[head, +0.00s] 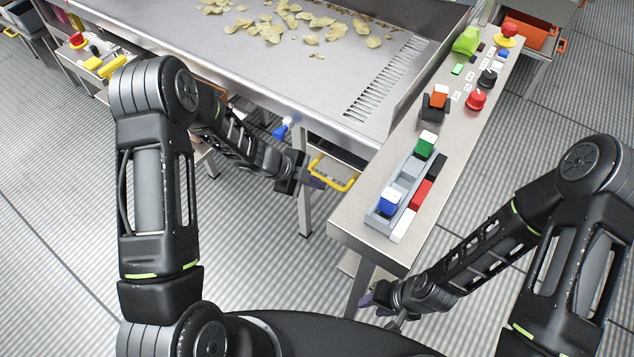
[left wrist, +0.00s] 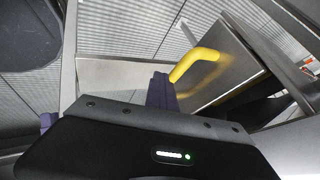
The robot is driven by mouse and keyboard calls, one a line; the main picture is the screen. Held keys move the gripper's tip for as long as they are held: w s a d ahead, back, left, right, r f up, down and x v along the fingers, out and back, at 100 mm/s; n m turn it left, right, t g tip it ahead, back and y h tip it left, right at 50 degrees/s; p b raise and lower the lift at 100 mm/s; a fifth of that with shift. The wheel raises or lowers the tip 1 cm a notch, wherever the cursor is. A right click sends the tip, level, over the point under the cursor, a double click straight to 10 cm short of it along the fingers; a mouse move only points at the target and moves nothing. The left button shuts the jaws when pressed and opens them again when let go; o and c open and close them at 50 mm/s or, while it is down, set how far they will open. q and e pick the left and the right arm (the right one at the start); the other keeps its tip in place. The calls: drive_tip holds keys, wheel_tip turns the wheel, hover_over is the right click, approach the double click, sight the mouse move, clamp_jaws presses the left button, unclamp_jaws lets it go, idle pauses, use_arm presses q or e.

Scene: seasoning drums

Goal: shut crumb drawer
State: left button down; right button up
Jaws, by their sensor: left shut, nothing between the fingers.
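The crumb drawer (head: 345,160) sits under the right end of the steel table, with a yellow handle (head: 335,184) on its front. How far it stands out cannot be told. My left gripper (head: 315,183) is shut and empty at the left end of the handle. In the left wrist view its purple fingers (left wrist: 160,92) are right beside the yellow handle (left wrist: 196,64); whether they touch it is unclear. My right gripper (head: 368,299) is low, below the control panel's near end, and its finger opening cannot be made out.
The steel table (head: 300,88) carries chips and has a slotted grate. A control panel (head: 385,160) with buttons and coloured blocks stands to the right of the drawer. A blue valve handle (head: 281,131) hangs at the table's front edge, and a table leg (head: 305,212) is close below my left gripper.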

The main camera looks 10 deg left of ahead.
use_arm(q)
drive_tip(key=shift+w+d+r, duration=0.1)
drive_tip(key=shift+w+r, duration=0.2)
drive_tip(key=v, duration=0.7)
drive_tip(key=shift+s+a, duration=0.3)
drive_tip(key=shift+s, duration=0.1)
